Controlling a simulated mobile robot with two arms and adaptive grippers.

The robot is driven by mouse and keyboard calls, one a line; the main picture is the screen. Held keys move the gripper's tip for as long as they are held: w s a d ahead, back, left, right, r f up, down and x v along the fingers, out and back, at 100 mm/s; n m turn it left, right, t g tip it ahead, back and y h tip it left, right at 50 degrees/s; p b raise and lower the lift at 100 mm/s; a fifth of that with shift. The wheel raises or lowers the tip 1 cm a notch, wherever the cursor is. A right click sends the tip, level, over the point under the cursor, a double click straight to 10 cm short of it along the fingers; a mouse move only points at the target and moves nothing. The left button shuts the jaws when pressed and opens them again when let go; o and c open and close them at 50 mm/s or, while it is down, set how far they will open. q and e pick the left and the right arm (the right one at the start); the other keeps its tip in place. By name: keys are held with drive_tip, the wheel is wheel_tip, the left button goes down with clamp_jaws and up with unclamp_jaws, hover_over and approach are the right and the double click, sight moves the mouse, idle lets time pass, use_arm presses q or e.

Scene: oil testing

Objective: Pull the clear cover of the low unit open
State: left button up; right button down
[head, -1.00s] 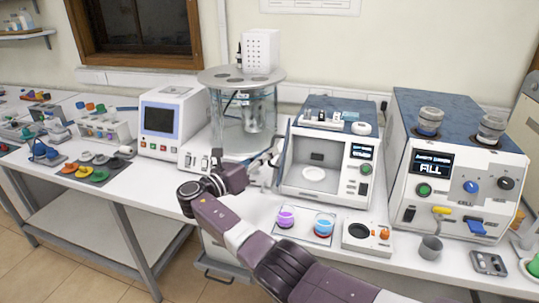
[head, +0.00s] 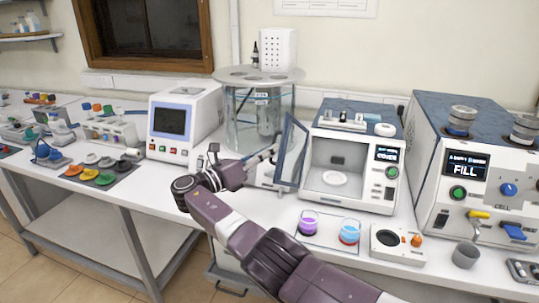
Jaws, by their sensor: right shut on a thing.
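The low unit (head: 349,188) is a white box with a blue-grey top, a small screen and a green button. Its chamber is uncovered, with a white round dish (head: 334,178) inside. The clear cover (head: 292,152), a dark-framed pane, stands swung out at the chamber's left side. My right gripper (head: 271,154) is at the left of the cover, shut on its edge or handle; the exact contact is small and partly hidden. My left gripper is not in view.
A glass bath (head: 252,118) stands close behind my right gripper. A tray with purple and blue beakers (head: 325,239) sits in front of the unit. A larger machine (head: 468,190) stands to the right. A white instrument (head: 183,122) is at left.

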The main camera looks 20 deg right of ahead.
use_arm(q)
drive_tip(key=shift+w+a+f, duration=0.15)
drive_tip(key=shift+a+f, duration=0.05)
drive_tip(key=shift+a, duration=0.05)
use_arm(e)
drive_tip(key=shift+w+f, duration=0.1)
drive_tip(key=shift+f, duration=0.15)
drive_tip(key=c, duration=2.1)
unclamp_jaws()
drive_tip(key=shift+w+d, duration=0.1)
drive_tip(key=shift+d, duration=0.05)
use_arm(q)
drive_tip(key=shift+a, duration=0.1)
use_arm(e)
drive_tip(key=shift+r, duration=0.1)
wheel_tip(320, 180, up, 10)
drive_tip(key=shift+f, duration=0.1)
